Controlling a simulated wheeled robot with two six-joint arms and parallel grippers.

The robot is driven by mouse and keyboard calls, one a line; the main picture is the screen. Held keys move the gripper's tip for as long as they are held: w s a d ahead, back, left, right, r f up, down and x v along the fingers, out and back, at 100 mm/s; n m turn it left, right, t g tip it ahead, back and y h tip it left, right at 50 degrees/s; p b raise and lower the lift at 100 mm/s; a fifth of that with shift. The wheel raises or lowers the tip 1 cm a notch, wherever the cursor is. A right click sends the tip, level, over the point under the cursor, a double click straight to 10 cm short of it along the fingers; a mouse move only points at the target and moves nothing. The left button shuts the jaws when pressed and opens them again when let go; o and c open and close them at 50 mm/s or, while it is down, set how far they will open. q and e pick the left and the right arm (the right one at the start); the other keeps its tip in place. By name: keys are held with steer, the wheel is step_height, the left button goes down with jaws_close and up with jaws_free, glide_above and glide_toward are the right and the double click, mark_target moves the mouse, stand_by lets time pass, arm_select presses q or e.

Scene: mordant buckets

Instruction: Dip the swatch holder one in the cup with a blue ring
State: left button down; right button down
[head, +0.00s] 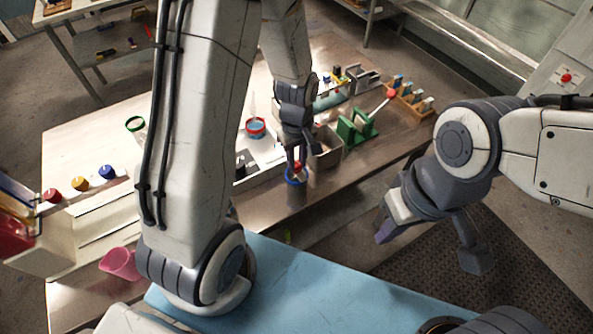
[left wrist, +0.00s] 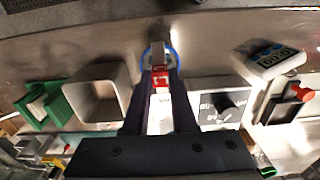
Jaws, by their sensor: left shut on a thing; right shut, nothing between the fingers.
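My left gripper (head: 297,158) points down over the front edge of the table and is shut on the red-topped swatch holder (head: 298,166). In the left wrist view the holder's red part (left wrist: 160,76) shows between the fingers (left wrist: 158,84). The cup with a blue ring (head: 296,194) stands directly below, and its blue rim (left wrist: 145,56) surrounds the holder's lower end in the left wrist view. How deep that end sits is hidden. My right gripper (head: 386,229) is shut and empty, away to the right beyond the table edge.
A square grey bin (head: 328,154) and a green rack (head: 347,130) stand right of the cup. A wooden rack (head: 425,111) is farther right. A cup with a red ring (head: 256,128) is behind left. A pink jug (head: 121,264) is at the left front.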

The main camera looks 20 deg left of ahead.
steer(key=shift+f, duration=0.15)
steer(key=shift+f, duration=0.1)
steer(key=shift+r, duration=0.4)
steer(key=shift+f, duration=0.25)
steer(key=shift+r, duration=0.15)
steer(key=shift+r+p, duration=0.25)
steer(key=shift+p, duration=0.05)
stand_by(0.3)
